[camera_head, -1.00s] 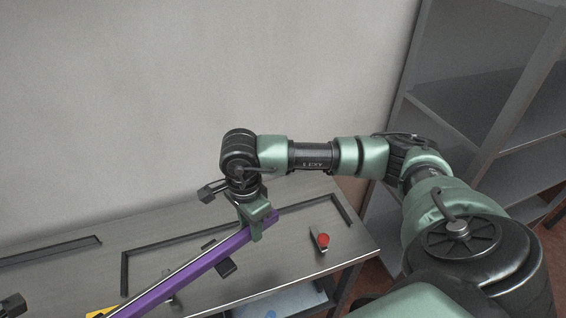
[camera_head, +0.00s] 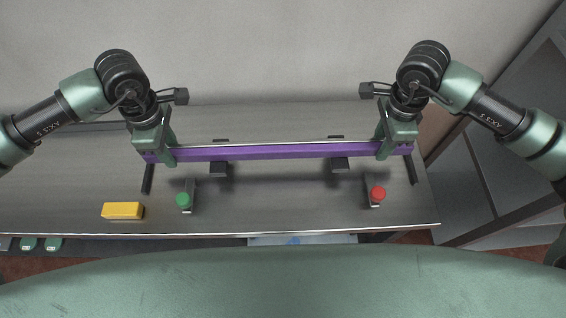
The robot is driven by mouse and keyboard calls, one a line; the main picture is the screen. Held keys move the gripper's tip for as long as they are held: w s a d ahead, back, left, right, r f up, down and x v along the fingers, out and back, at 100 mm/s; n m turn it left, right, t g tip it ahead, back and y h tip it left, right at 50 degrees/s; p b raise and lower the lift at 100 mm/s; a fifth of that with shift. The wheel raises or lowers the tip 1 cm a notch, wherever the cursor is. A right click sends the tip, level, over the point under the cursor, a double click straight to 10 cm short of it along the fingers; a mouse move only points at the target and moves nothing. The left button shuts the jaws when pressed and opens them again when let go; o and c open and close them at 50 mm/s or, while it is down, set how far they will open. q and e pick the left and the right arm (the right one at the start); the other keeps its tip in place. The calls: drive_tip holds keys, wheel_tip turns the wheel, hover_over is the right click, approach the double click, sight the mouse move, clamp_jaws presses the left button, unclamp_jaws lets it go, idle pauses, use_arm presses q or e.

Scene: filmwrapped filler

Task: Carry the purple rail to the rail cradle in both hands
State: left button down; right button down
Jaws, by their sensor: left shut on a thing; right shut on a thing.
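The purple rail (camera_head: 280,152) runs left to right above the grey table, nearly level in the picture. My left gripper (camera_head: 158,150) is shut on its left end, and my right gripper (camera_head: 395,148) on its right end. Dark blocks (camera_head: 219,168) (camera_head: 340,163) show along the rail's near side, with small dark tabs at its far side. I cannot tell whether these belong to the rail or to the rail cradle under it. Black strips (camera_head: 148,179) (camera_head: 415,170) lie on the table by both rail ends. The gap under the rail is hard to judge.
A green-topped piece (camera_head: 185,200) and a red-topped piece (camera_head: 377,194) stand on the table (camera_head: 275,212) nearer me. A yellow block (camera_head: 123,210) lies at the left. A wall is behind; grey shelving (camera_head: 480,190) stands at the right.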

use_arm(q)
drive_tip(key=shift+w+d, duration=0.15)
drive_tip(key=shift+w, duration=0.05)
use_arm(e)
drive_tip(key=shift+w+d, duration=0.1)
use_arm(q)
drive_tip(key=shift+s, duration=0.15)
drive_tip(key=shift+f, duration=0.15)
use_arm(e)
drive_tip(key=shift+f, duration=0.15)
